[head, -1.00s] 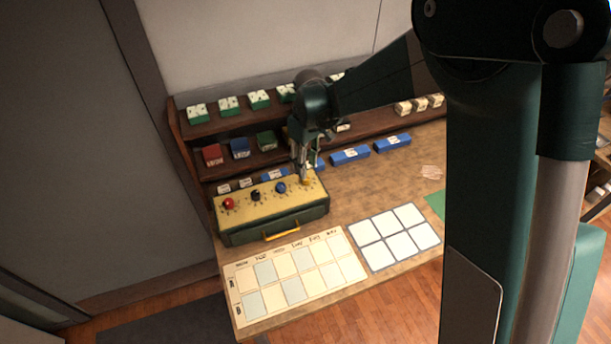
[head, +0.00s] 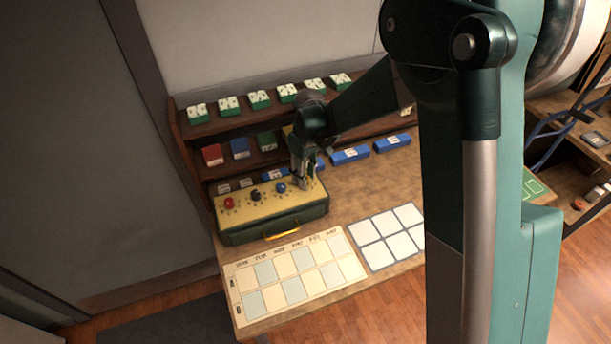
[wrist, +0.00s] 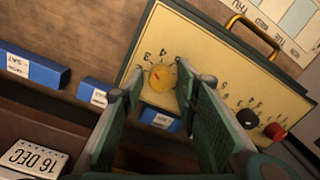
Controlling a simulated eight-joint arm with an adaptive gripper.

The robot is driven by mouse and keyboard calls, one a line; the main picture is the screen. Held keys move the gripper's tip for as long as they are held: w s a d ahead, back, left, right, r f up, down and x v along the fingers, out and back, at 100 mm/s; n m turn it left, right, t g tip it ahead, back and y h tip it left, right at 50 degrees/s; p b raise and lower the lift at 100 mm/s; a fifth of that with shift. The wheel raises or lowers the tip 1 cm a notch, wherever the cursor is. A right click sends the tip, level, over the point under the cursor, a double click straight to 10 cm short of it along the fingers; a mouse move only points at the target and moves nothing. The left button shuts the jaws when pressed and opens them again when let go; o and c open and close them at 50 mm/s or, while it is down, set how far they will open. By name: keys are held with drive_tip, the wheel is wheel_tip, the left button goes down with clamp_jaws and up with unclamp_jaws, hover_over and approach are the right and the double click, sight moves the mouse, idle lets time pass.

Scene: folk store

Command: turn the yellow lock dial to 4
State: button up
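The yellow lock dial (wrist: 161,79) is a round knob on the pale yellow top of a dark green lock box (wrist: 200,50). A small red mark shows on its upper left part, and printed numbers, among them a 3 and a 4, stand around it. In the wrist view, my gripper (wrist: 160,88) has one finger on each side of the dial, with a small gap seeming to show on both sides. In the head view, my gripper (head: 303,184) is down at the right end of the box (head: 240,231) and largely hides the dial.
Red (head: 229,203), black (head: 256,195) and blue (head: 281,187) dials sit left of my gripper. A shelf (head: 190,130) with small boxes stands behind. Blue boxes (head: 350,155) lie at right. A calendar sheet (head: 240,320) and a card grid (head: 383,238) lie in front.

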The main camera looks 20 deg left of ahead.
drive_tip(key=c, duration=0.7)
drive_tip(key=shift+o, duration=0.4)
drive_tip(key=shift+m+b, duration=0.4)
drive_tip(key=shift+b, duration=0.05)
drive_tip(key=m+b, duration=0.2)
drive_tip(key=m, duration=0.1)
drive_tip(key=shift+d+f, duration=0.1)
drive_tip(key=shift+m+b, duration=1)
drive_tip(key=shift+m, duration=1)
drive_tip(key=o, duration=0.9)
drive_tip(key=shift+r, duration=0.3)
